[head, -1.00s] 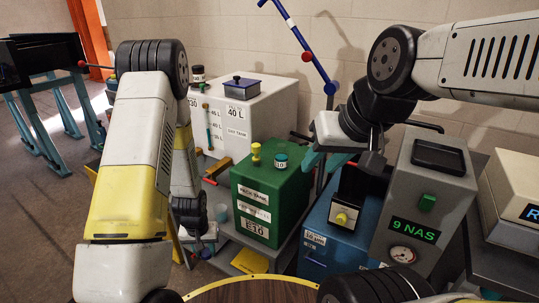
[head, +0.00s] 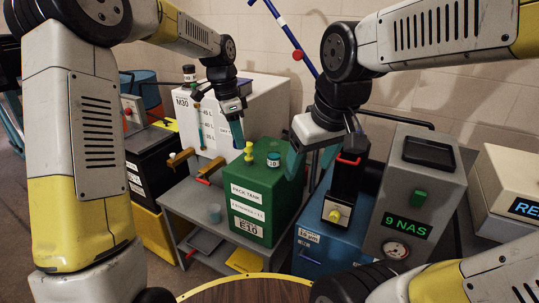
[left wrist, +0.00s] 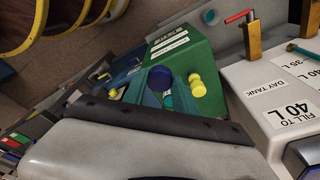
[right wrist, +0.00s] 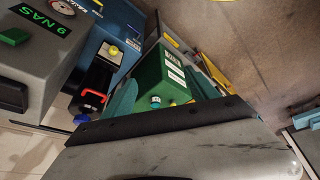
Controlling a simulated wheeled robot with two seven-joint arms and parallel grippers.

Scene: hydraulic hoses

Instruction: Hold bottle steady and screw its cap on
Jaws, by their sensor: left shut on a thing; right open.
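A small bottle (head: 273,160) with a teal top and a white label stands upright on the green tank (head: 240,190). It also shows in the right wrist view (right wrist: 155,101). My left gripper (head: 237,140) is left of the bottle and above the tank. In the left wrist view it is shut on a round dark blue cap (left wrist: 160,78), with the bottle's teal top partly hidden beyond it. My right gripper (head: 310,165) is open and empty, to the bottle's right. In the right wrist view the bottle shows between its spread fingers, apart from both.
A yellow knob (head: 249,152) stands on the green tank beside the bottle. A white day tank (head: 265,95) is behind. A blue unit (head: 315,250) with a black block and a grey 9 NAS box (head: 420,190) crowd the right. A round wooden table (head: 250,291) is in front.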

